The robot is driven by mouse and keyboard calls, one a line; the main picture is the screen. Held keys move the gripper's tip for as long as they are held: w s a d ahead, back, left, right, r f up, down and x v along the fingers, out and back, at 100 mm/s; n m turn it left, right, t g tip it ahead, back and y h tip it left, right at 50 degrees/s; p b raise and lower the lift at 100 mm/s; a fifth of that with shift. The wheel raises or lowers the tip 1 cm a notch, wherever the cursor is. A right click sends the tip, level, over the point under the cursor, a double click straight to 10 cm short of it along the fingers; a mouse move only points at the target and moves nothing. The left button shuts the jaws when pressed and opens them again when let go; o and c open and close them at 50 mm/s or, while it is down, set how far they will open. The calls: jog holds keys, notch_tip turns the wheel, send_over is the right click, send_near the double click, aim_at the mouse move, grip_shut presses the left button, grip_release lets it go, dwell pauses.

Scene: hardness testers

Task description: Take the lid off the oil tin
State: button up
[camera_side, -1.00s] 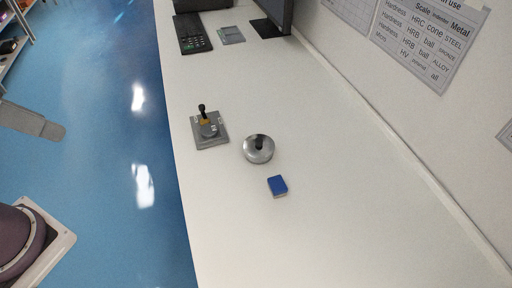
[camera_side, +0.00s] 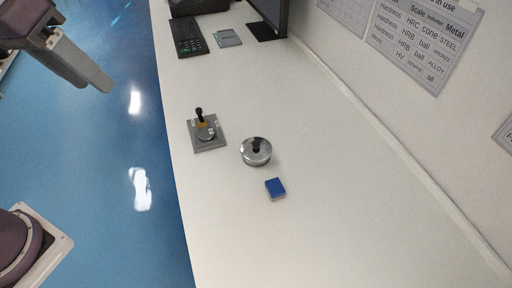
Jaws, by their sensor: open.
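The oil tin (camera_side: 257,161) is a low, round, shiny metal tin standing on the white bench. Its lid (camera_side: 247,145) is on top, with a black knob (camera_side: 256,146) in the middle. My gripper (camera_side: 106,87) is at the upper left, over the blue floor and outside the bench's left edge. It is open and empty, well apart from the tin. Its grey fingers are seen nearly edge-on and overlap in this view.
A grey plate with a black-knobbed lever (camera_side: 207,132) stands left of the tin. A blue block (camera_side: 275,188) lies just in front. The right of the bench is clear.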

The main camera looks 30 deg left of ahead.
jog(key=w+d+f+g, duration=0.1)
jog(key=w+d+f, duration=0.1)
jog(key=w, duration=0.5)
jog(key=w+d+f, duration=0.2)
jog(key=w, duration=0.4)
jog(key=g+y, duration=0.2)
send_over(256, 143)
jog(key=shift+m, duration=0.3)
jog(key=f, duration=2.2)
jog(key=shift+s+d+f, duration=0.15)
jog(key=shift+d+f, duration=0.1)
jog(key=shift+f, duration=0.05)
jog(key=f, duration=0.7)
jog(key=shift+a, duration=0.25)
grip_shut()
